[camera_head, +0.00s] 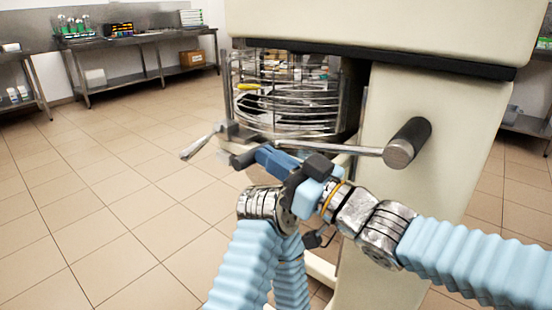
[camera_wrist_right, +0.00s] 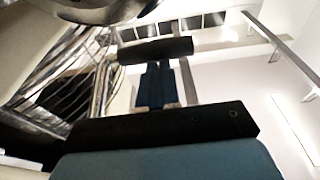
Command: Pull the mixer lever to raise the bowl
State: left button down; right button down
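The mixer (camera_head: 425,125) is a large cream machine filling the right of the head view. My right gripper (camera_head: 240,159), with dark blue fingers, is below and left of this rod, in front of the wire cage. In the right wrist view its fingers (camera_wrist_right: 156,86) are close together, with nothing visible between them. My left arm rises from the bottom, and its gripper cannot be made out. The bowl is mostly hidden behind the cage.
The round wire cage (camera_head: 285,98) hangs under the mixer head. A pale metal handle (camera_head: 200,142) juts out at its lower left. Steel tables (camera_head: 140,38) with bottles and boxes stand along the back wall. The tiled floor at left is clear.

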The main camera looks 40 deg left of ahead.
jog(key=shift+s+a+f, duration=0.2)
jog(key=shift+s+f, duration=0.2)
jog(key=shift+f, duration=0.1)
jog(key=r+v, duration=0.1)
jog(key=v, duration=1.3)
jog(key=shift+w+d, duration=0.15)
jog(key=shift+w, duration=0.25)
